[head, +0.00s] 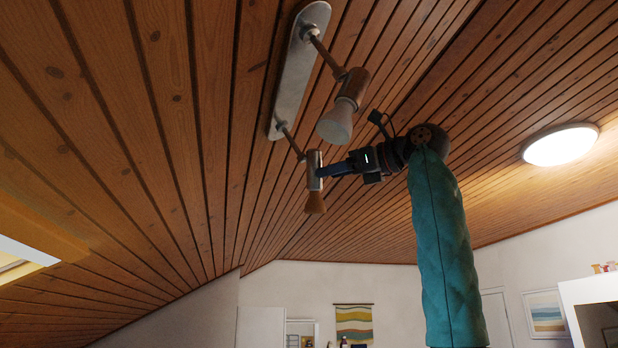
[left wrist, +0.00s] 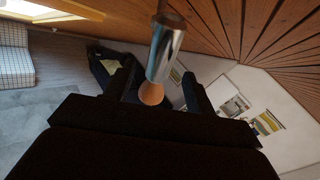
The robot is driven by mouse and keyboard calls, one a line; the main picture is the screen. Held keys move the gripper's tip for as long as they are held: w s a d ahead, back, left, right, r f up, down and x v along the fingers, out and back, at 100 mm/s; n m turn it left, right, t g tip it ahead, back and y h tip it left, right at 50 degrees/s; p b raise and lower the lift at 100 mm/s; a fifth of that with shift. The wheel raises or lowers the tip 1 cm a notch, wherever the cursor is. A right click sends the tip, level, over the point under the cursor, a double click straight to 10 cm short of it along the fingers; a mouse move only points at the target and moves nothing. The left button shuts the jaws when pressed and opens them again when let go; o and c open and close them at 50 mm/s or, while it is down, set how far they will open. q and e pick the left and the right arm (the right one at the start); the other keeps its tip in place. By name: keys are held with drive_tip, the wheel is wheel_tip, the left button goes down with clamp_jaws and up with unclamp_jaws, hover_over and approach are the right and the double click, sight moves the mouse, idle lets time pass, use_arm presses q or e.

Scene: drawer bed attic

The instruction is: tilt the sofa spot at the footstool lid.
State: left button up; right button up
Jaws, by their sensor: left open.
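A grey metal bar (head: 297,75) on the sloping wooden ceiling carries two spots on short stems. The nearer spot (head: 344,106) hangs tilted, its pale bulb downward. The farther spot (head: 314,182) hangs almost upright with an orange-tinted bulb below. I cannot tell by looks which one is the sofa spot. My left gripper (head: 326,170) reaches the farther spot from the right. In the left wrist view that spot's silver body (left wrist: 166,50) and bulb lie between the two dark, open fingers; contact cannot be told. The footstool lid is not recognisable in either view.
A round lamp (head: 561,145) is lit on the ceiling at right. A skylight frame (head: 35,235) is at left. A striped hanging (head: 354,323) is on the far wall. The left wrist view shows checked furniture (left wrist: 14,62) on the floor below.

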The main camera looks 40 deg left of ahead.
sight(308, 179)
use_arm(q)
drive_tip(key=a+p, duration=0.3)
drive_tip(key=a, duration=0.3)
drive_tip(key=shift+s+a+r, duration=0.1)
drive_tip(key=shift+a, duration=0.1)
drive_tip(key=shift+a+p, duration=0.3)
drive_tip(key=shift+a, duration=0.15)
use_arm(e)
drive_tip(key=r, duration=0.1)
drive_tip(key=s+r, duration=0.1)
drive_tip(key=r, duration=0.1)
drive_tip(key=shift+s+d+r, duration=0.1)
drive_tip(key=shift+s+r, duration=0.2)
drive_tip(key=shift+s, duration=0.05)
use_arm(q)
drive_tip(key=shift+a, duration=0.1)
drive_tip(key=shift+c, duration=0.2)
